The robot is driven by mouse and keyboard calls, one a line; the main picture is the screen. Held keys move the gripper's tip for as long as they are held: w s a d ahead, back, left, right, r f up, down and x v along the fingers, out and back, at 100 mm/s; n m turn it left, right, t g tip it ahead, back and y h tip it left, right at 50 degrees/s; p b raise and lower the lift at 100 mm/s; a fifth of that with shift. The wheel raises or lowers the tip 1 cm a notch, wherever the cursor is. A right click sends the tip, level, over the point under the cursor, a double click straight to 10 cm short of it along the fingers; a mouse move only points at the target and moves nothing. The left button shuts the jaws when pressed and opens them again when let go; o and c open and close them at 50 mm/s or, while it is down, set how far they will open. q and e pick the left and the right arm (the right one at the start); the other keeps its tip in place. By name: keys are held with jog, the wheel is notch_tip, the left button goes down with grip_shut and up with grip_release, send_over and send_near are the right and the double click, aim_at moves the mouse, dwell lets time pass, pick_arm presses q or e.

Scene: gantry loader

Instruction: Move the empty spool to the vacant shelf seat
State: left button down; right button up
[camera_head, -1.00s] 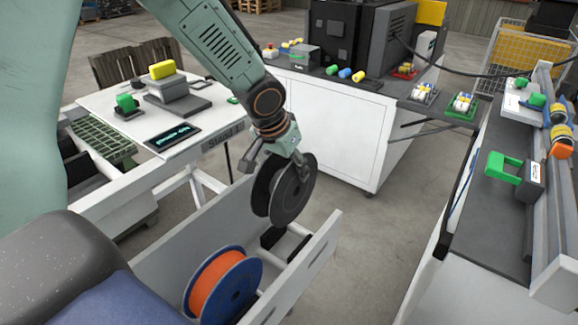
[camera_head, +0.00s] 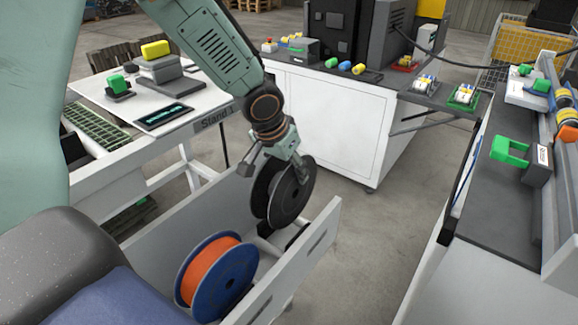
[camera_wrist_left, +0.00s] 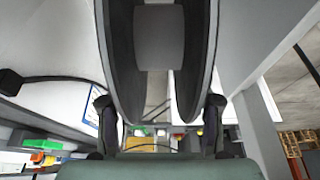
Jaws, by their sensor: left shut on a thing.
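The empty spool (camera_head: 291,196) is dark, with two round flanges and a bare grey core (camera_wrist_left: 160,38). My left gripper (camera_head: 274,172) is shut on it from above, with its fingers outside the two flanges in the wrist view. The spool is upright at the far end of a white-walled shelf (camera_head: 322,232), its lower part between the walls. A dark seat part (camera_head: 264,230) shows just below it. I cannot tell whether the spool touches the seat. My right gripper is not in view.
A blue spool with orange filament (camera_head: 237,283) stands in the near end of the shelf. A white table marked Stand 1 (camera_head: 195,125) is at left. A white cabinet (camera_head: 320,125) stands behind, and a dark-topped bench (camera_head: 500,215) is at right. Floor between is clear.

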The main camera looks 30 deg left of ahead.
pick_arm(q)
notch_tip(320, 180, down, 4)
jog(key=b, duration=0.3)
jog(key=shift+w+f+b, duration=0.15)
jog(key=shift+f+b, duration=0.1)
jog(key=shift+b, duration=0.05)
jog(key=f+b, duration=0.2)
jog(key=shift+a+f+b, duration=0.15)
jog(key=shift+a+b, duration=0.05)
jog(key=shift+b, duration=0.1)
jog(key=shift+d+f+b, duration=0.1)
jog(key=shift+f+b, duration=0.4)
jog(key=shift+r, duration=0.1)
